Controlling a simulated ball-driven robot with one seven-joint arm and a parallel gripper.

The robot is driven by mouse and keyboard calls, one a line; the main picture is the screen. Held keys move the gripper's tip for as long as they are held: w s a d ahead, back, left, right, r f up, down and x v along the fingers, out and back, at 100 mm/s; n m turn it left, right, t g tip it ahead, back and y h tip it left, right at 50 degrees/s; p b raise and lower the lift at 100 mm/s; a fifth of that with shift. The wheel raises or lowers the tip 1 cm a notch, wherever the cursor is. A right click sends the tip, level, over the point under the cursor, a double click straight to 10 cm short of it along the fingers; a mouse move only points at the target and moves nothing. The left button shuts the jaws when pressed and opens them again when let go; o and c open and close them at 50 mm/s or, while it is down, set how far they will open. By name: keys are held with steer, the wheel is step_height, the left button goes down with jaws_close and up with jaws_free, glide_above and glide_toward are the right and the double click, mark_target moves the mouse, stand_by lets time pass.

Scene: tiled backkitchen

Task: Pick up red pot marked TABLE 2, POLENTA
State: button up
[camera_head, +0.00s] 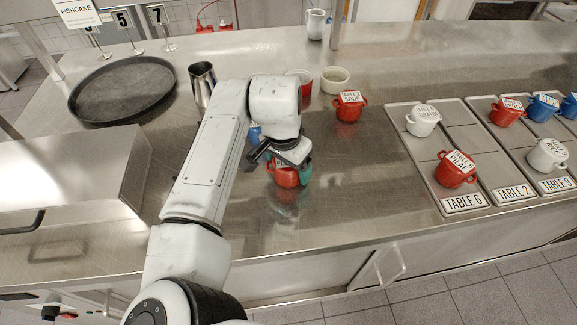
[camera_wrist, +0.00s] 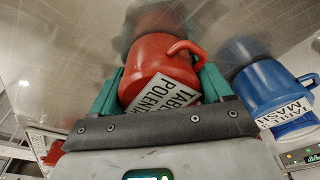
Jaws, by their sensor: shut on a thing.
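The red pot (camera_head: 283,177) is at the middle of the steel counter, at the end of my arm. In the wrist view the red pot (camera_wrist: 160,58) carries a white label (camera_wrist: 158,93) that reads POLENTA under TABLE; the number is not clear. My gripper (camera_head: 289,168) is shut on this pot, with one green finger on each side of it in the wrist view (camera_wrist: 160,84). The pot's reflection shows on the steel just below it. I cannot tell whether its base touches the counter.
A blue pot labelled MASH (camera_wrist: 265,85) stands close beside the held pot. A red SOUP pot (camera_head: 350,107) and a pale bowl (camera_head: 334,80) stand behind. TABLE 6 (camera_head: 432,178), TABLE 2 (camera_head: 498,178) and TABLE 9 trays at right hold several pots.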

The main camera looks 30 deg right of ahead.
steer(key=shift+c, duration=0.7)
steer(key=shift+r, duration=0.15)
